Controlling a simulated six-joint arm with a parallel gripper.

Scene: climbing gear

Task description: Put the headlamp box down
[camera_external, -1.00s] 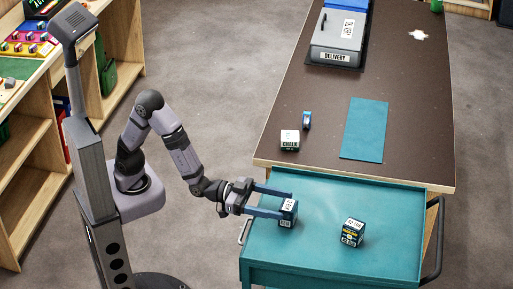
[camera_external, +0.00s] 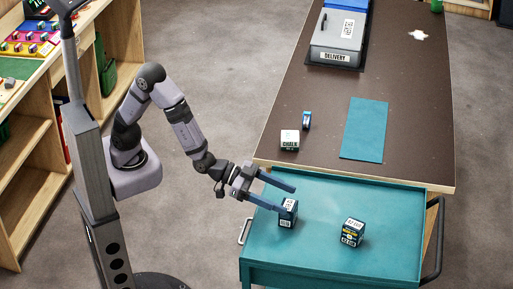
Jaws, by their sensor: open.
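A small dark blue and white box (camera_external: 289,218), which appears to be the headlamp box, stands upright on the left part of the teal cart top (camera_external: 315,190). Its label is too small to read. My gripper (camera_external: 289,199) is open, its two blue fingers spread apart. The nearer fingertip overlaps the box's upper left edge in the picture; the other fingertip is above and behind the box. I cannot tell whether either finger touches it.
Another dark box with white and yellow labels (camera_external: 352,234) stands to the right on the cart. On the brown table are a white chalk box (camera_external: 290,140), a small blue item (camera_external: 306,120), a teal mat (camera_external: 364,129) and a grey delivery box (camera_external: 338,38).

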